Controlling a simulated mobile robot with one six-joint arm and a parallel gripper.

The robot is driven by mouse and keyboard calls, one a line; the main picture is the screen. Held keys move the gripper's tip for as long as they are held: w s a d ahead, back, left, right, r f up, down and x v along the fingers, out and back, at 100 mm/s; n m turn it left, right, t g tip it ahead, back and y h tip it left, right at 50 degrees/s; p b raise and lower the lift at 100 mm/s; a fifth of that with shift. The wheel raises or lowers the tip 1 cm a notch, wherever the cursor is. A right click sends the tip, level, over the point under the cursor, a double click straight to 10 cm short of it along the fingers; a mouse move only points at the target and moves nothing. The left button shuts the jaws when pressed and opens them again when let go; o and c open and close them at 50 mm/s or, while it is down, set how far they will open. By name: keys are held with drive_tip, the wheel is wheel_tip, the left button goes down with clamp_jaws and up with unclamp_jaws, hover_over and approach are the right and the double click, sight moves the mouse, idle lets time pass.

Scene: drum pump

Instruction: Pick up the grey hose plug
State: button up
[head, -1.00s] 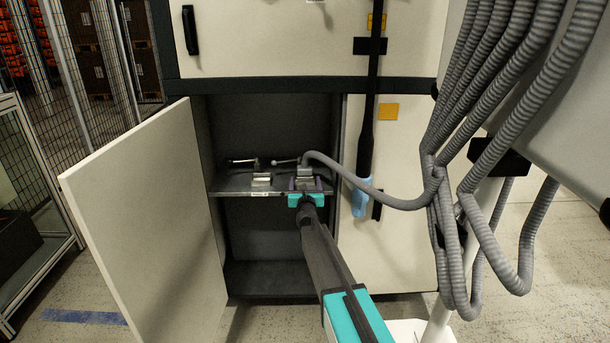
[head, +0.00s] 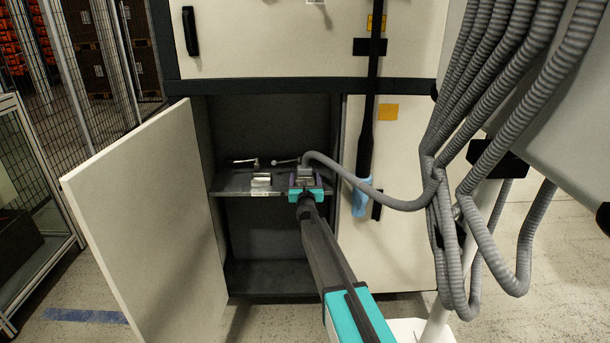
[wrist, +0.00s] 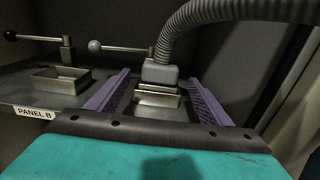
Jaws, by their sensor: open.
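The grey hose plug (wrist: 160,74) is a blocky grey piece on the end of a ribbed grey hose. It sits at a metal socket (wrist: 158,98) on the shelf inside the open cabinet. It also shows in the head view (head: 304,173), small and partly behind my gripper. My gripper (head: 305,183) is open in front of the socket. In the wrist view its two purple fingers (wrist: 159,80) lie to the left and right of the socket and plug, with a gap on each side. No grip on the plug shows.
A second, empty metal socket (wrist: 60,80) with a black-knobbed lever (wrist: 10,36) stands to the left. A grey-knobbed lever (wrist: 95,46) is behind the plug's socket. The shelf edge carries a "PANEL B" label (wrist: 35,113). The cabinet door (head: 150,220) stands open at left.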

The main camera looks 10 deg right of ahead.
sight(305, 173)
drive_tip(key=shift+w+d+p, duration=0.15)
drive_tip(key=shift+w+p, duration=0.15)
drive_tip(key=shift+w, duration=0.65)
drive_tip(key=shift+w+d+p, duration=0.1)
drive_tip(key=shift+w+p, duration=0.2)
drive_tip(key=shift+w, duration=0.65)
drive_tip(key=c, duration=1.2)
